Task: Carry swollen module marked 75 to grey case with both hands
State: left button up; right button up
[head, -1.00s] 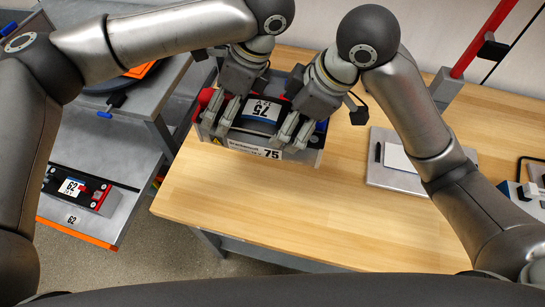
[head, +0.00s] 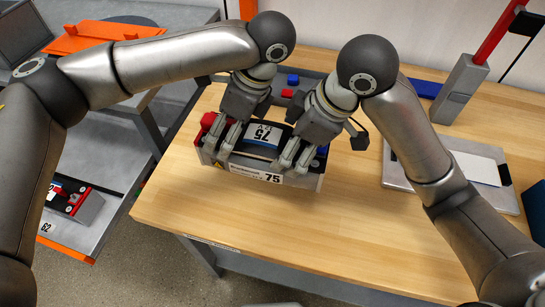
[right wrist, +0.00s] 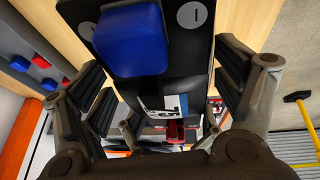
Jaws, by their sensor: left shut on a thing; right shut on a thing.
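The module marked 75 (head: 240,178) has a grey body, a dark top with a white-and-blue label, a red cap at its left end and a blue one at its right. It is over the wooden table in the head view; any gap beneath it is hard to judge. My left gripper (head: 216,151) is shut on its left end. My right gripper (head: 295,160) is shut on its right end. The right wrist view shows the module's dark end and blue cap (right wrist: 135,42) between the fingers. I cannot clearly identify the grey case.
The wooden table (head: 230,220) is bare in front of the module. A grey slab (head: 400,168) with a white sheet lies at right, near a grey post (head: 460,90). Small red and blue blocks (head: 292,80) sit behind the module. Another module (head: 70,195) is on the lower-left shelf.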

pick_arm(q)
jog(key=shift+f+b, duration=0.4)
jog(key=shift+f, duration=0.1)
pick_arm(e)
jog(key=shift+f, duration=0.45)
